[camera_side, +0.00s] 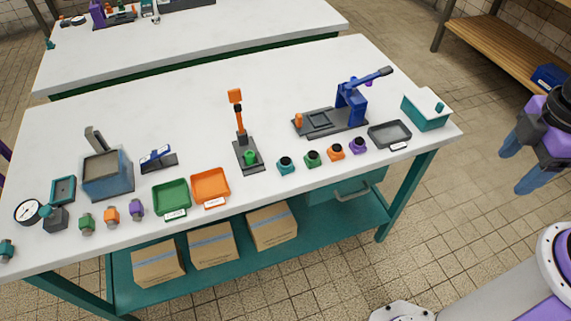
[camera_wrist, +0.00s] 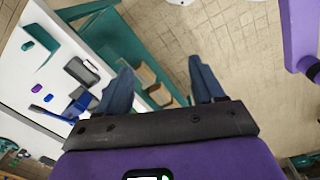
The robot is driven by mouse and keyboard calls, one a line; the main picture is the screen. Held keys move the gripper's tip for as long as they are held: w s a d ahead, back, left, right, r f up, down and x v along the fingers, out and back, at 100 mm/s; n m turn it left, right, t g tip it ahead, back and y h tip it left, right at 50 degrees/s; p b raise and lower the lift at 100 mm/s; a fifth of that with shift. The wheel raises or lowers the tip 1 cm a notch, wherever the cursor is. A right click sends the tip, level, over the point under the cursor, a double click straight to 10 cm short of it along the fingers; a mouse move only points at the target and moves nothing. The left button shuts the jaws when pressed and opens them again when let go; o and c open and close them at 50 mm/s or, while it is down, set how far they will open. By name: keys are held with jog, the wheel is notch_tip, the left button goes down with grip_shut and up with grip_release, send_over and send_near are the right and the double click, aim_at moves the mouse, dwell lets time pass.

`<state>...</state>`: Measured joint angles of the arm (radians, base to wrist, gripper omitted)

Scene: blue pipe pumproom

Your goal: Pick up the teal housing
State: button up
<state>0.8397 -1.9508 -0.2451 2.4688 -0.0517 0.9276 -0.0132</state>
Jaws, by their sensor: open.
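A small teal housing (camera_side: 285,165) with a dark round opening stands upright on the white workbench, left of similar green (camera_side: 312,158), orange (camera_side: 335,152) and purple (camera_side: 357,146) housings. Another small teal part (camera_side: 7,250) of a different shape sits at the bench's far left corner. My gripper (camera_side: 513,170) hangs in the air right of the bench, well away from the teal housing. Its blue fingers are apart with nothing between them. They also show spread in the wrist view (camera_wrist: 160,66), where I cannot make out the teal housing.
A grey tray (camera_side: 390,134), a teal box (camera_side: 427,113) and a blue lever press (camera_side: 351,104) stand at the bench's right end. A tool with an orange handle (camera_side: 240,122) rises behind and left of the housing. Green (camera_side: 157,207) and orange (camera_side: 196,197) trays lie further left.

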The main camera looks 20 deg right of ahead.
jog(key=w+a+f+n+t+h, duration=0.25)
jog(key=w+a+n+h, duration=0.2)
jog(key=w+a, duration=0.35)
jog(key=n+t, duration=1)
jog(key=n, duration=0.5)
send_near(285, 160)
jog(key=shift+y, duration=0.25)
jog(key=x, duration=0.3)
jog(key=d+x, duration=0.1)
jog(key=x, duration=0.2)
jog(key=shift+s+f, duration=0.1)
jog(key=shift+s, duration=0.05)
jog(key=shift+a+x, duration=0.15)
jog(key=shift+x, duration=1.3)
jog(key=shift+a+x, duration=0.1)
jog(key=shift+x, duration=1.4)
jog(key=c, duration=1.1)
